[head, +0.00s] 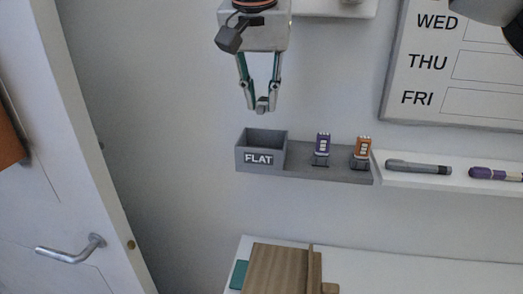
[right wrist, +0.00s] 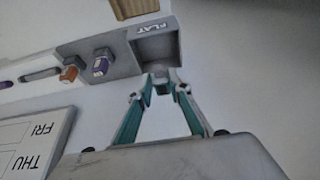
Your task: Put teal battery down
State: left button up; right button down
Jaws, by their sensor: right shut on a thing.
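My right gripper (head: 262,106) hangs above the grey box labelled FLAT (head: 244,163) in the head view. In the right wrist view the gripper's tips (right wrist: 161,79) sit beside the opening of the box (right wrist: 175,47). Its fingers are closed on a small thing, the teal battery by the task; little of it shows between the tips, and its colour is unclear. The box looks empty where I see into it. A purple battery (head: 322,143) and an orange battery (head: 362,147) stand upright in holders on the grey tray. My left gripper is not in view.
The grey tray (head: 300,173) joins a white ledge (head: 440,181) with a grey marker (head: 418,168) and a purple one (head: 495,174). A weekday board (head: 455,85) hangs above. A desk with wooden pieces (head: 275,270) is below. A door (head: 60,170) stands left.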

aim_at(261, 114)
notch_tip(261, 114, down, 5)
jog(key=shift+w+f, duration=0.1)
jog(key=shift+f, duration=0.1)
jog(key=shift+f+b, duration=0.3)
jog(key=shift+f, duration=0.45)
notch_tip(261, 114, down, 4)
jog(key=shift+r, duration=0.2)
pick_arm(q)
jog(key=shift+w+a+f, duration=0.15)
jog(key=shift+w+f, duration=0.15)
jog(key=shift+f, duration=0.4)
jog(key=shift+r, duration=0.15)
pick_arm(e)
jog(key=c, duration=1.8)
grip_release()
jog(key=shift+c, duration=0.2)
jog(key=shift+r, duration=0.1)
